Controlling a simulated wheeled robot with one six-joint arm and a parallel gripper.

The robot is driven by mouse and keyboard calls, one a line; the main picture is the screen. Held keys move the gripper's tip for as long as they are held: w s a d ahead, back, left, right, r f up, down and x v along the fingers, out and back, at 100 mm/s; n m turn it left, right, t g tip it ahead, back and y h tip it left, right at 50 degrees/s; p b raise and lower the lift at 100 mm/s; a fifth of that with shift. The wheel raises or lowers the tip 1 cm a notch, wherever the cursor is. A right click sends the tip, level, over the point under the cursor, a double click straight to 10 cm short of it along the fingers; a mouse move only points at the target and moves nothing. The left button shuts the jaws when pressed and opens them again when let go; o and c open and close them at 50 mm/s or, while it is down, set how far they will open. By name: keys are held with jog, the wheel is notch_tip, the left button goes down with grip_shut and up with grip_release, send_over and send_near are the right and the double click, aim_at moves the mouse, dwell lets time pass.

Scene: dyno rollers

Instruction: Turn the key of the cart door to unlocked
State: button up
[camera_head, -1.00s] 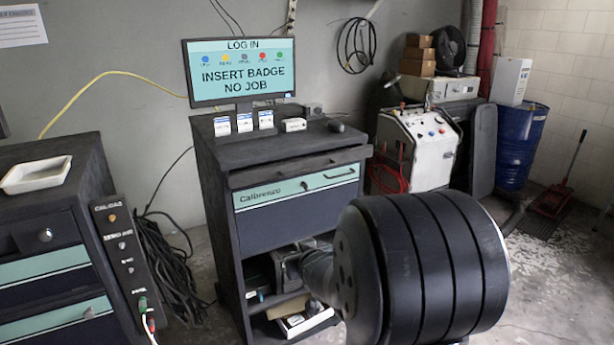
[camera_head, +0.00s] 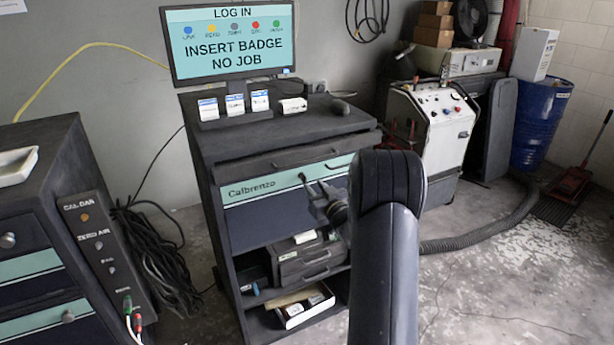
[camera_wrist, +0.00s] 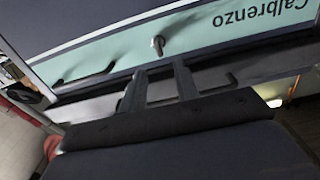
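The cart (camera_head: 225,165) stands in the middle of the head view. Its door (camera_head: 262,226) is dark, with a teal strip on top marked "Calbrenzo". A small metal key (camera_head: 303,178) sticks out of the teal strip. In the wrist view, where the lettering is upside down, the key (camera_wrist: 158,45) lies just beyond the fingertips, about in line with the gap between them. My gripper (camera_head: 319,188) is open and empty, its two fingers (camera_wrist: 160,68) apart in front of the door. The key appears untouched. Whether it points to locked or unlocked cannot be told.
A bar handle (camera_head: 340,163) is right of the key. A drawer front (camera_head: 290,158) juts above, and open shelves (camera_head: 262,325) with boxes are below. A cabinet (camera_head: 40,215) and a control panel (camera_head: 103,255) stand at the left.

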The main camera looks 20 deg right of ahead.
jog(key=w+p, duration=0.1)
jog(key=w, duration=0.5)
jog(key=shift+w+a, duration=0.15)
jog(key=shift+c, duration=0.2)
grip_shut()
